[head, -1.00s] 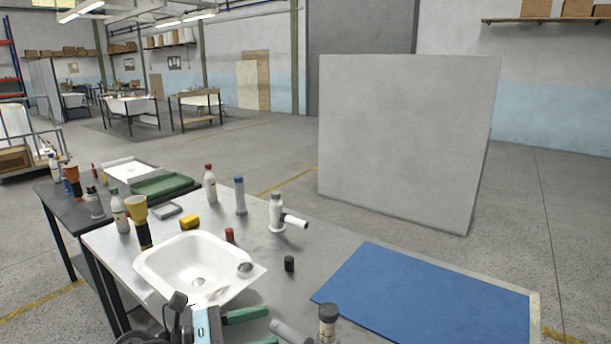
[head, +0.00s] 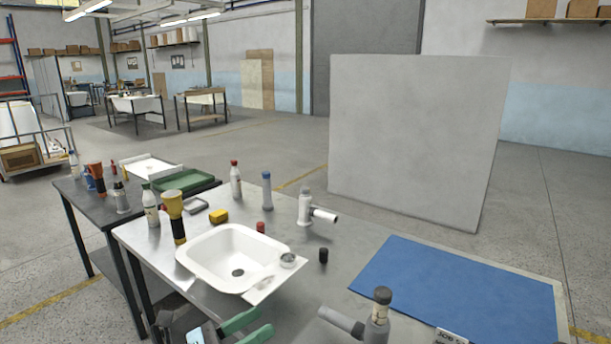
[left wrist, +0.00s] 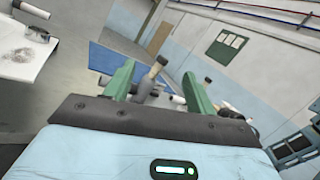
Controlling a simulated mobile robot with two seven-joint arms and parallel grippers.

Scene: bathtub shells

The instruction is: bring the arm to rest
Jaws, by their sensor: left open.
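My left gripper (head: 264,322), with green fingers, is at the bottom edge of the head view, on the near side of the workbench (head: 325,283). Its fingers are apart with nothing between them. The left wrist view shows both green fingers spread (left wrist: 158,72), with bench items and a wall beyond them. The white basin (head: 215,262) on the bench is beyond the gripper, apart from it. My right gripper is in neither view.
A grey bottle-like fitting with a side pipe (head: 375,322) stands close right of the gripper. A blue mat (head: 460,290) covers the bench's right part. A white pipe fitting (head: 305,210), yellow-topped bottle (head: 175,207) and several small items stand farther back. A grey panel (head: 415,140) rises behind.

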